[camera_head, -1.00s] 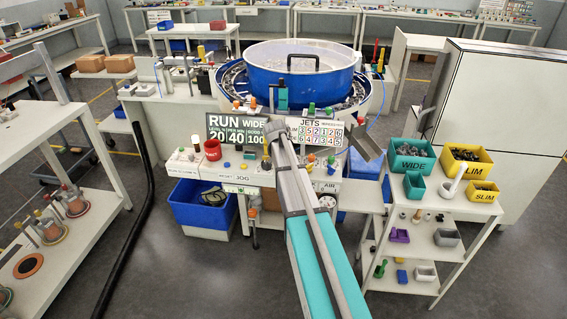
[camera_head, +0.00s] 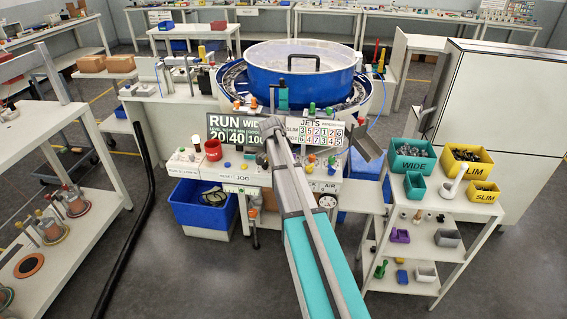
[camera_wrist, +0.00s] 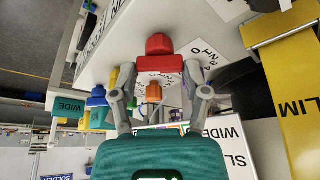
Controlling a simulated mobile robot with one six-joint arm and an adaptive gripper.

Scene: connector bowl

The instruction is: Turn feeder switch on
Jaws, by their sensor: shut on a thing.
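In the wrist view, a red switch knob (camera_wrist: 158,66) stands on a white panel, with labels around it, one reading ON upside down. My gripper (camera_wrist: 158,68) has its two grey fingers on either side of the red knob's wide part and is shut on it. An orange knob (camera_wrist: 153,92) shows just below, between the fingers. In the head view, my arm reaches across the front of the feeder with its blue bowl (camera_head: 290,82). The gripper's fingertips and the red knob are hidden there behind the arm.
A display board (camera_head: 228,128) reading RUN and WIDE stands behind the arm. A cart with yellow and green bins (camera_head: 412,158) stands at right. A yellow bin (camera_wrist: 292,90) is close in the wrist view.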

